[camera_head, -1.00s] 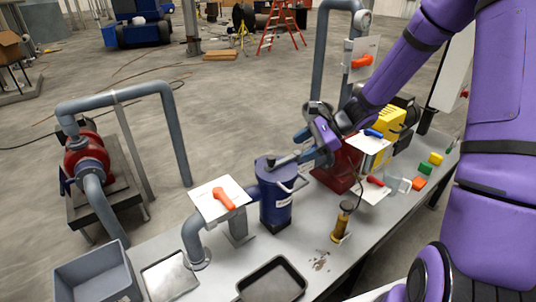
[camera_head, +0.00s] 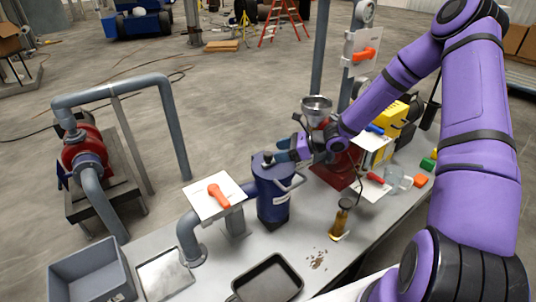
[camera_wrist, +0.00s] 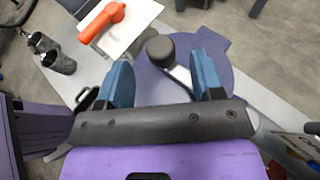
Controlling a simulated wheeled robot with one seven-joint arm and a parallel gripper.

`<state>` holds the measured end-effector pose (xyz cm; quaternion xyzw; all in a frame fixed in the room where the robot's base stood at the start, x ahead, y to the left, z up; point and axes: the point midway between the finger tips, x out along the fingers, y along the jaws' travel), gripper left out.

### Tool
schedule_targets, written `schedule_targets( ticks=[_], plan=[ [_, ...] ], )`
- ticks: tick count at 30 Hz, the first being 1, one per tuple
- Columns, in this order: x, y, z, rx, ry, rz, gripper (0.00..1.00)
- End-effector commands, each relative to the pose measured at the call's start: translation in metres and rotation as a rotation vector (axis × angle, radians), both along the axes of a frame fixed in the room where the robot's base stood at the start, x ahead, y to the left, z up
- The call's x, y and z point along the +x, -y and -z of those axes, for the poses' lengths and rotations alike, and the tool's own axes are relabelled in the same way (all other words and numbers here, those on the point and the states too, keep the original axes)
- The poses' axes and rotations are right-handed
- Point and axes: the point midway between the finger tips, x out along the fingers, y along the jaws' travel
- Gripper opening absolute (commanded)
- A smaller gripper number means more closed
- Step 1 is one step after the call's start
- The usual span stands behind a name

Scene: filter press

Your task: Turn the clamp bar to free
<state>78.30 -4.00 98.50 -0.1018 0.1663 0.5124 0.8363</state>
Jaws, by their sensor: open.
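The blue cylindrical filter housing (camera_head: 272,196) stands upright on the bench, with a flat round lid. The clamp bar (camera_wrist: 177,72) is a short metal arm with a dark round knob (camera_wrist: 160,48), lying over the blue lid (camera_wrist: 228,88) in the wrist view. My gripper (camera_wrist: 163,63) is open, with one blue finger on each side of the bar. The knob lies a little beyond the fingertips, between their lines. I see no clear contact with either finger. In the head view my gripper (camera_head: 277,152) is at the lid's top and hides most of the bar.
An orange valve handle (camera_head: 218,194) on a white plate stands left of the housing, close by. A side handle (camera_head: 291,184) juts from the housing. A brass-coloured cylinder (camera_head: 341,218), a black pan (camera_head: 268,280) and a grey bin (camera_head: 92,280) stand on the bench.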

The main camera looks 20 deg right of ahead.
Motion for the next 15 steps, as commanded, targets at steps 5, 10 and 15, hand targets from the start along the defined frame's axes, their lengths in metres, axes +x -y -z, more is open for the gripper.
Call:
schedule_targets(
  ticks=[5, 10, 15],
  plan=[
    [0.012, -0.024, 0.011, 0.002, 0.001, -0.001, 0.61],
    [0.019, -0.037, 0.017, 0.000, 0.001, 0.000, 0.61],
    [0.022, -0.041, 0.019, 0.001, 0.001, 0.001, 0.61]
  ],
)
